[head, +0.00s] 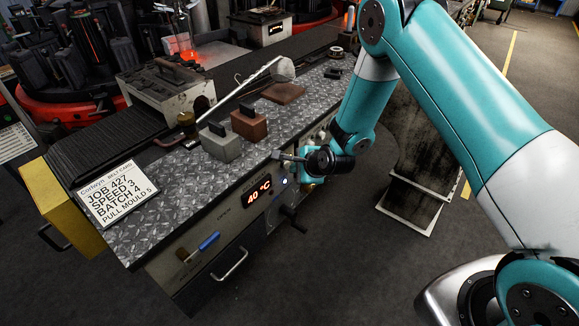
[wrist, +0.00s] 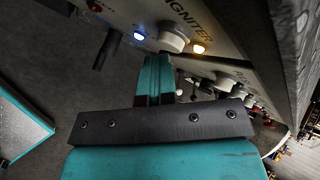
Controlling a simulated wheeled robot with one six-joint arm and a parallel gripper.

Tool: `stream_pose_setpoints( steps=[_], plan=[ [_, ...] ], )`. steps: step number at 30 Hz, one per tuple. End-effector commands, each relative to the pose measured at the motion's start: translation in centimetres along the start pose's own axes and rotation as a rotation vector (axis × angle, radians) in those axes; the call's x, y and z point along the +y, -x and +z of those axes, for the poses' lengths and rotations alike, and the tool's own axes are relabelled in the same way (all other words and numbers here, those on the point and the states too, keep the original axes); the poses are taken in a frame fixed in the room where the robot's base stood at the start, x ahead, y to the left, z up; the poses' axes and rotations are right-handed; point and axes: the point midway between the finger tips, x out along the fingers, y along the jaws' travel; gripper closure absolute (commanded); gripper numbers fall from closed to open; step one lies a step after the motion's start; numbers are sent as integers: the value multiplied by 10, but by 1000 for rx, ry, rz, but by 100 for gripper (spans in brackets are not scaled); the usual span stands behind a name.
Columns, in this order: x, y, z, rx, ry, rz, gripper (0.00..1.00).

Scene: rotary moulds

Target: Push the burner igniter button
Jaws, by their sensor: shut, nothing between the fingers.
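The igniter button (wrist: 174,36) is a pale round knob on the panel beside the printed word IGNITER in the wrist view. A blue-white lamp (wrist: 139,36) glows to its left and an amber lamp (wrist: 199,49) glows to its right. My gripper (wrist: 157,60) is shut and empty, its teal fingertips at the lower edge of the button in the picture. I cannot tell whether they touch it. In the head view my gripper (head: 307,181) is at the bench's front panel, right of the lit blue lamp (head: 284,181), and the button is hidden there.
The bench front carries a 40 °C display (head: 259,192), a black crank handle (head: 293,218), a blue-handled lever (head: 208,242) and a drawer pull (head: 230,265). Mould blocks (head: 249,124) stand on the bench top. A job card (head: 117,193) lies at its left end.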

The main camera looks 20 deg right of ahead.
Motion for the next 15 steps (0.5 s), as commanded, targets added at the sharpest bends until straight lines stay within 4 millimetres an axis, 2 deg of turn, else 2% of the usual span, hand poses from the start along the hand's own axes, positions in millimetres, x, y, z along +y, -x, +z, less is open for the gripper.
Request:
stream_pose_setpoints(
  steps=[15],
  plan=[
    [-4, -5, 4, -3, 1, -4, 100]
  ],
)
